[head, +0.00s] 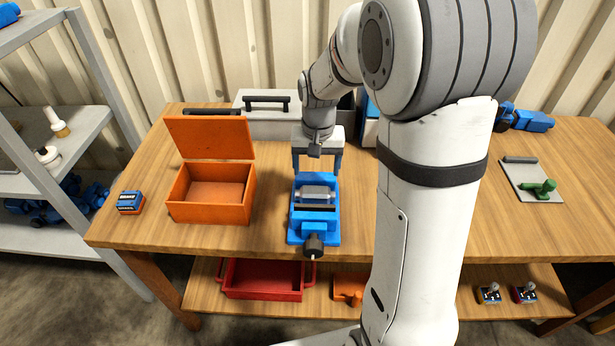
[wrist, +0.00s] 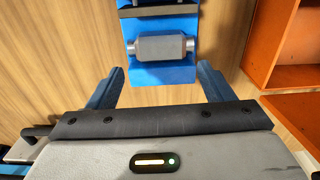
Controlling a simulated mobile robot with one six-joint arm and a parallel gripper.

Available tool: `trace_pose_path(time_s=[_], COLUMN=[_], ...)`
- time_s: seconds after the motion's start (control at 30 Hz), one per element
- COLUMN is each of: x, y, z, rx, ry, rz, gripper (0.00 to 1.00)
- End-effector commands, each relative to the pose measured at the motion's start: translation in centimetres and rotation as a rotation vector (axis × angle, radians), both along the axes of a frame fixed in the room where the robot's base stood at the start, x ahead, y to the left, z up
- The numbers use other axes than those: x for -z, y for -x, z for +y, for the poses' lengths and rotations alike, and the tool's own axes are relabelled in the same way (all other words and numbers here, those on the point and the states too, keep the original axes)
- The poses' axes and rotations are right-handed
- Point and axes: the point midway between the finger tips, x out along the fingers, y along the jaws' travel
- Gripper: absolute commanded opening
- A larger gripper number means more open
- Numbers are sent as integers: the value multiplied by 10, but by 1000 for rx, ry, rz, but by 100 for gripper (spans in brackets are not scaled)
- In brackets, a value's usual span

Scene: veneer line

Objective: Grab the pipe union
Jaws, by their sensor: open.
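The pipe union (head: 316,193) is a grey metal cylinder with a wider middle and narrower ends. It lies sideways on the blue vise (head: 306,236) on the workbench. In the wrist view the pipe union (wrist: 161,47) rests on the blue surface of the vise (wrist: 180,76), beside a dark jaw bar. My gripper (head: 317,169) is open and empty, just behind the pipe union in the head view. In the wrist view my gripper's blue fingers (wrist: 158,82) are spread wider than the pipe union, and it lies beyond their tips, not between them.
An open orange box (head: 212,213) stands left of the vise, with a small blue-and-orange box (head: 130,202) beside it. A grey case (head: 262,120) stands behind. A clipboard (head: 527,170) holding a green object (head: 544,187) lies right. A red tray (head: 262,294) sits on the lower shelf.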

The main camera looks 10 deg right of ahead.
Motion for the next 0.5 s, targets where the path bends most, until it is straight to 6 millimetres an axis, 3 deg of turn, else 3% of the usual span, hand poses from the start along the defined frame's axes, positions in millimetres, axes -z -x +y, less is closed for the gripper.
trace_pose_path(time_s=[0.03,0.3,0.5], x=[11,36,57], y=[-6,-15,-13], z=[0,0,-1], rx=[8,24,24], ry=[0,-1,-1], rz=[11,29,29], gripper=[79,100,100])
